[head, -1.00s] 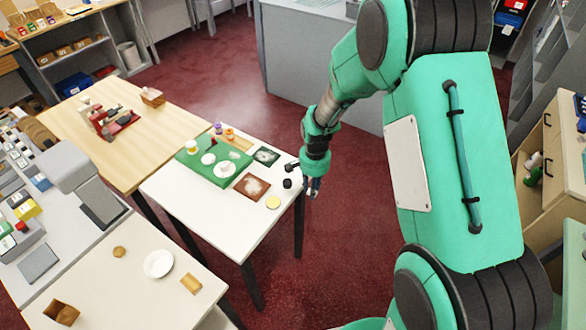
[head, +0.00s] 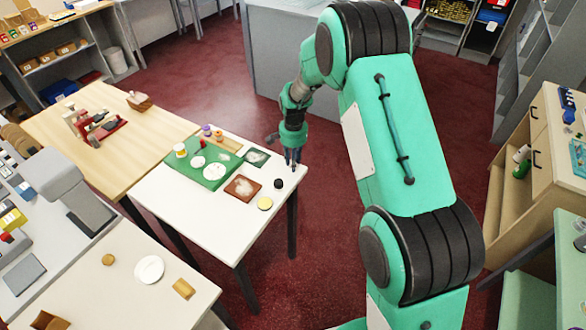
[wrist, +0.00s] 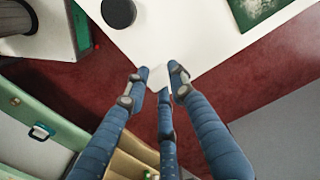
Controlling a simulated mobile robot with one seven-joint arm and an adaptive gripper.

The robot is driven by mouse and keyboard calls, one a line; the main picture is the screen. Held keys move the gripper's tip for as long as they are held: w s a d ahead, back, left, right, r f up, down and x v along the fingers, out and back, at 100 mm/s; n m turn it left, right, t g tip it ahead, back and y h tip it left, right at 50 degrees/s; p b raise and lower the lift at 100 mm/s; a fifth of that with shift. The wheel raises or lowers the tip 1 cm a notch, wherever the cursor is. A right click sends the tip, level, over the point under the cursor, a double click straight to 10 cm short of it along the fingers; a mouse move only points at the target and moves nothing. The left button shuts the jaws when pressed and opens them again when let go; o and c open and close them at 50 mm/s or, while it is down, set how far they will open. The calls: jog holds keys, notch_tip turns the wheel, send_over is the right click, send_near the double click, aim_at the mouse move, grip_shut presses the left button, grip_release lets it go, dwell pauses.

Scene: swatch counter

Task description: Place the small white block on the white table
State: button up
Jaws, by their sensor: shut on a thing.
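My gripper (head: 292,163) hangs at the right corner of the white table (head: 190,215) in the head view. In the wrist view its blue fingers (wrist: 157,82) are shut on the small white block (wrist: 158,77). The block sits between the fingertips, its lower part hidden by a finger. In the wrist view it overlaps the edge of the white table (wrist: 180,35), with red floor around the fingers. I cannot tell how high it is above the tabletop. The block is not discernible in the head view.
A green board (head: 185,170) with several items lies farther left. The front of the table is clear.

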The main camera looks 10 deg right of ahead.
jog(key=shift+w+f, duration=0.1)
dwell(0.3)
jog(key=shift+f+b, duration=0.35)
jog(key=shift+f, duration=1.3)
jog(key=shift+f, duration=0.15)
jog(key=o, duration=0.8)
notch_tip(320, 180, up, 12)
jog(key=shift+r+p, duration=0.2)
jog(key=shift+p, duration=0.7)
